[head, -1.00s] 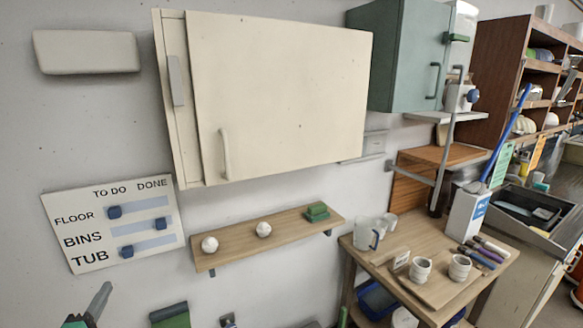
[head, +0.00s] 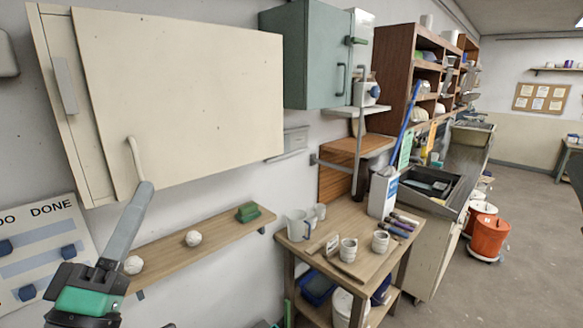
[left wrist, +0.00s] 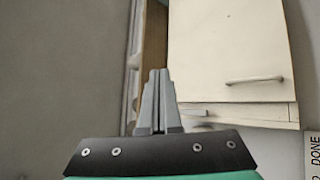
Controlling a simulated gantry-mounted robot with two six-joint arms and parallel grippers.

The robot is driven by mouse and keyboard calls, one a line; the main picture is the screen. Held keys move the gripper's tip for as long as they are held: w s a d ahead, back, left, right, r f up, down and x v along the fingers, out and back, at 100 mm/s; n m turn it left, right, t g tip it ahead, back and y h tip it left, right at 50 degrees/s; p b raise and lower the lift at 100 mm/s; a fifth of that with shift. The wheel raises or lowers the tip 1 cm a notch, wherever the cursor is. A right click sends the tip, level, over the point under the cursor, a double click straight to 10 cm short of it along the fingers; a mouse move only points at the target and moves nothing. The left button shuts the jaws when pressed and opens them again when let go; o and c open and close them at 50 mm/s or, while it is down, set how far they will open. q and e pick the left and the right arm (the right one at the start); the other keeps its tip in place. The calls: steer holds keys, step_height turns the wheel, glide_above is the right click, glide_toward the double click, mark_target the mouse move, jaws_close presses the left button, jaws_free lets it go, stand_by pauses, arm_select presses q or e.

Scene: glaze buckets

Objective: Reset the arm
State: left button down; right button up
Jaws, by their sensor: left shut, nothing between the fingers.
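My left gripper (head: 146,188) comes up from the lower left in the head view. Its grey fingers are together with nothing between them. The fingertips overlap the lower end of the handle of the cream wall cabinet (head: 190,95) in the picture; I cannot tell whether they touch it. In the left wrist view the closed fingers (left wrist: 158,75) point up, with the cabinet (left wrist: 225,60) behind and to the right and a narrow open gap at its left side. My right gripper is not in view.
A wooden shelf (head: 215,232) with two white balls and a green block (head: 248,212) is below the cabinet. A whiteboard (head: 45,250) hangs at left. A wooden table (head: 340,225) holds mugs and cups.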

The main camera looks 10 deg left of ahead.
arm_select(q)
steer(key=s+d+r+m+t+h, duration=0.25)
steer(key=s+d+r+m, duration=0.35)
steer(key=s+r+m, duration=0.45)
step_height(320, 180, up, 16)
steer(key=m+p, duration=0.2)
steer(key=p, duration=1.5)
steer(key=shift+s+a+f+m, duration=0.15)
steer(key=shift+s+a+m, duration=0.1)
steer(key=shift+m, duration=0.1)
steer(key=shift+y, duration=0.25)
